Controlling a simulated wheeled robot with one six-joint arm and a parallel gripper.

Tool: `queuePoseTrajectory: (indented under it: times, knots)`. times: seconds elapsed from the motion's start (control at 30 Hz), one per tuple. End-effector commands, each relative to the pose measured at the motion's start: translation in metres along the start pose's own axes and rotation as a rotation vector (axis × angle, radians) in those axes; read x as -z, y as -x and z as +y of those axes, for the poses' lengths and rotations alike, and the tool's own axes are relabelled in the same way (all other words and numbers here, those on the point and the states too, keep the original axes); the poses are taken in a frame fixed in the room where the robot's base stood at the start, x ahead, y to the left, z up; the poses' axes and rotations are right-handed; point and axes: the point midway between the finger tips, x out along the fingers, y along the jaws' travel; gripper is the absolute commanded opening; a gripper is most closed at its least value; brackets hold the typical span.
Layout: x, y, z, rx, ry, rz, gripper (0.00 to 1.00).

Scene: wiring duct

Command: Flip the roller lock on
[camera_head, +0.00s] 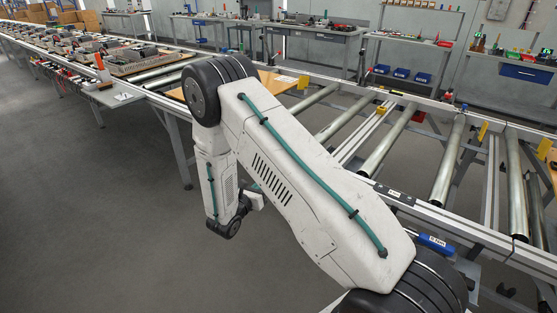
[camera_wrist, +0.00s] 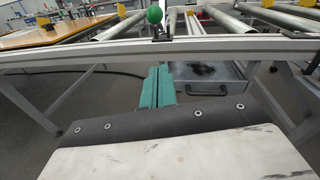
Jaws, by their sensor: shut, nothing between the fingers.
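In the wrist view, a green ball knob (camera_wrist: 154,15) sits on a short dark lever at the conveyor's front rail, top centre. It looks like the roller lock's handle, and the ball is at the upper end. My gripper (camera_wrist: 156,72) shows as two teal fingers pressed together, empty, pointing at the rail from below the knob in the picture. The fingers are apart from the knob and the rail. In the head view my arm covers part of the front rail, and I cannot make out the knob or the fingertips there.
The conveyor's front rail (camera_wrist: 230,47) crosses the wrist view, with metal rollers (camera_head: 449,160) behind it. A grey drawer with a black handle (camera_wrist: 208,91) hangs below the rail. A wooden board (camera_wrist: 60,38) lies at left. Grey floor (camera_head: 90,230) is clear at left.

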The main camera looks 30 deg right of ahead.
Motion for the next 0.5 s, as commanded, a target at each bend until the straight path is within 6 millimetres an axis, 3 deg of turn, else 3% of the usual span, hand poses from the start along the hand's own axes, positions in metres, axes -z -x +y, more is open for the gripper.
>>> queuePoseTrajectory:
  times: [0.3, 0.5]
  knots:
    - [-0.001, -0.002, 0.0, 0.002, -0.001, 0.001, 0.0]
    - [0.0, -0.027, -0.002, 0.005, -0.002, 0.001, 0.0]
